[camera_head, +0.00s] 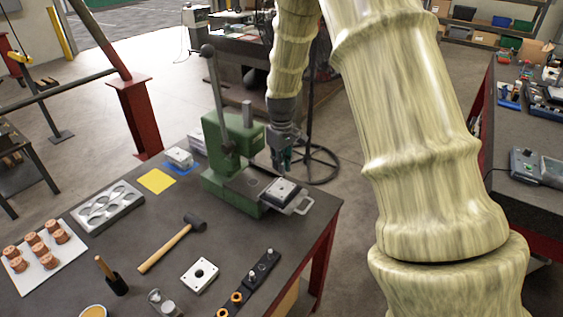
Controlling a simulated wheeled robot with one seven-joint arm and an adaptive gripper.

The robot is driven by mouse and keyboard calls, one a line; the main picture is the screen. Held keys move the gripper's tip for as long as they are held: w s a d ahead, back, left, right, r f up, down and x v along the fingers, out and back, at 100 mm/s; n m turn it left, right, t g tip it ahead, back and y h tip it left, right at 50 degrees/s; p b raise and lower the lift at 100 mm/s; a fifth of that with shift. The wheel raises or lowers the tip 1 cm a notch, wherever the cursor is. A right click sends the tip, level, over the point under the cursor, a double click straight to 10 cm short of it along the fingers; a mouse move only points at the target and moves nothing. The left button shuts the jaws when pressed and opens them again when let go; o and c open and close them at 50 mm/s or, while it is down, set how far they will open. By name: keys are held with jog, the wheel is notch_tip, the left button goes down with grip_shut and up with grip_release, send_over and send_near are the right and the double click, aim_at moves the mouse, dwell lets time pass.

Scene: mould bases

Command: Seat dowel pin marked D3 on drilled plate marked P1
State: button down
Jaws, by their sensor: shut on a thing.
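My gripper (283,157) hangs fingers down beside the green press, just above and behind a pale drilled plate (281,189). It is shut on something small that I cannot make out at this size. That plate lies on a dark base with a metal handle at the front of the press. Another pale drilled plate (199,276) with a central hole lies flat on the table, and a third pale block (179,157) sits on a blue mat. Silver pins (251,276) stand in a dark strip (262,269) near the front edge. No D3 or P1 mark is readable.
The green press (224,150) with its tall lever stands close left of my gripper. A mallet (172,243), a yellow square (157,181), a grey tray (107,207) and copper parts (49,259) on a white sheet lie leftward. The table ends at right.

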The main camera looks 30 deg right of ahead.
jog(key=shift+f+b, duration=1.7)
jog(key=shift+f, duration=0.85)
jog(key=shift+p, duration=0.45)
jog(key=shift+f, duration=0.75)
dwell(0.8)
jog(key=c, duration=1.5)
grip_release()
jog(key=shift+o, duration=0.2)
notch_tip(320, 180, up, 12)
